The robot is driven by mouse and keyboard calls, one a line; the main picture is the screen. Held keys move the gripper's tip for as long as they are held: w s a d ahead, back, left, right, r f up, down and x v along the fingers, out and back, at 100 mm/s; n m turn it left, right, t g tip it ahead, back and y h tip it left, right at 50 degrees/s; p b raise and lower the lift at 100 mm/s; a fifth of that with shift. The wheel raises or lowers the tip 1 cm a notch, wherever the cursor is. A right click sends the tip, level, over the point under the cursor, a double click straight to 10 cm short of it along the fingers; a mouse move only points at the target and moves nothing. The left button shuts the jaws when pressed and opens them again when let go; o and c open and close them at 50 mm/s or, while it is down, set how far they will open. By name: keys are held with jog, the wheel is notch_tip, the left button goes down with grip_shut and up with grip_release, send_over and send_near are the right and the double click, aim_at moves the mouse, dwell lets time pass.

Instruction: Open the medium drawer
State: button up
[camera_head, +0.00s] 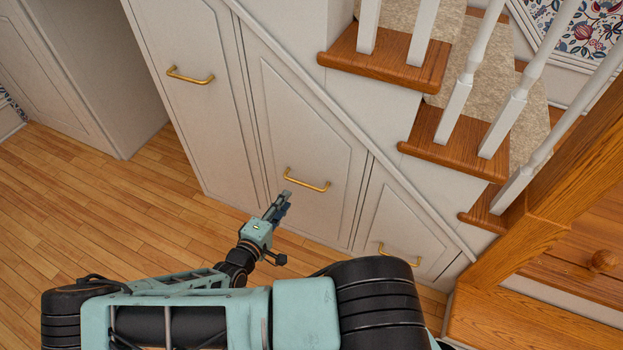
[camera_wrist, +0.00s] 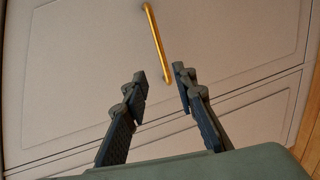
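The medium drawer (camera_head: 292,135) is the middle of three under-stair fronts and is closed flush with its neighbours. Its brass bar handle (camera_head: 307,184) runs across the panel; in the wrist view the handle (camera_wrist: 156,45) appears upright, beyond the fingers. My gripper (camera_head: 281,204) is just left of and below the handle in the head view. In the wrist view my gripper (camera_wrist: 160,82) is open, with the near end of the handle seen between its fingertips. Nothing is held. I cannot tell whether a fingertip touches the handle.
A tall drawer with a brass handle (camera_head: 190,76) stands to the left, a small drawer with a handle (camera_head: 399,255) to the right. Wooden stairs (camera_head: 387,55) with white balusters rise above. The wooden floor (camera_head: 110,205) at left is clear.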

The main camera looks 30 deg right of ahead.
aim_at(302, 183)
jog(key=b+x, duration=0.1)
jog(key=x, duration=0.2)
jog(key=b+x, duration=0.1)
jog(key=x, duration=0.7)
jog(key=shift+s+d+f+b, duration=0.1)
jog(key=shift+s+d+b, duration=0.2)
jog(key=shift+s+b, duration=0.1)
jog(key=shift+c, duration=0.2)
grip_shut()
